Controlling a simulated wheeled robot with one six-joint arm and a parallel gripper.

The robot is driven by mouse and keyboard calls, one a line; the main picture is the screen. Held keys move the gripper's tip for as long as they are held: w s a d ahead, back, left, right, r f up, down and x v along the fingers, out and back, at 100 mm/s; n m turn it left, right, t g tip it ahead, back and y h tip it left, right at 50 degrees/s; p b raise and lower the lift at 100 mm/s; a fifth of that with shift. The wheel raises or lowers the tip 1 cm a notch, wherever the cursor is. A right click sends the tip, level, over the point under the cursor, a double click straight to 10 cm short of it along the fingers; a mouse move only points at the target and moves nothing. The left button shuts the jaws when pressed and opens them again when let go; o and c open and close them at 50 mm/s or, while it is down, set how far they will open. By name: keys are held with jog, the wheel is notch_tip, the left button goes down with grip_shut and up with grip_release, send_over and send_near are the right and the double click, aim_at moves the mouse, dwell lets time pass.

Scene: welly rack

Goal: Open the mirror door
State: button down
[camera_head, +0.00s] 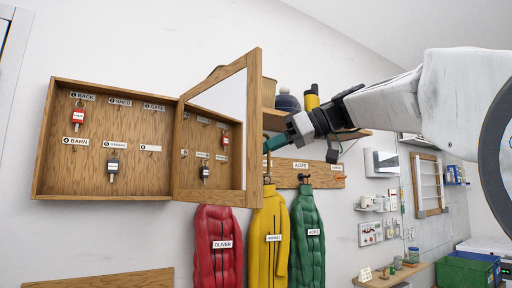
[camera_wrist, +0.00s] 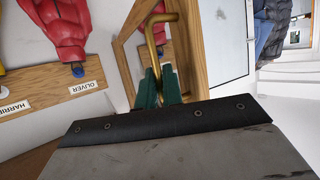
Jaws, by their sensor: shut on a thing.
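The key cabinet (camera_head: 57,130) is a shallow wooden box on the white wall, with its inside in plain sight. The mirror door (camera_head: 253,115) has a wooden frame and stands swung out from the cabinet's right side, well open. Its panel shows keys and labels like those inside. My gripper (camera_head: 272,143) is at the door's free edge, partly behind it. In the wrist view, my green fingertips (camera_wrist: 158,85) are shut on a bent brass handle (camera_wrist: 156,35) on the door frame (camera_wrist: 191,55).
Red (camera_head: 214,235), yellow (camera_head: 268,225) and green (camera_head: 307,230) garments hang below and right of the door from a wooden rail (camera_head: 285,178). A shelf with a dark cap (camera_head: 288,102) and a yellow-and-black item (camera_head: 311,97) is close to my gripper. A workbench (camera_head: 395,277) stands lower right.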

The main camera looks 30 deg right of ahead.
jog(key=c, duration=1.6)
grip_release()
jog(key=shift+o, duration=0.2)
jog(key=v, duration=0.7)
jog(key=shift+s+d+r, duration=0.2)
jog(key=shift+d, duration=0.1)
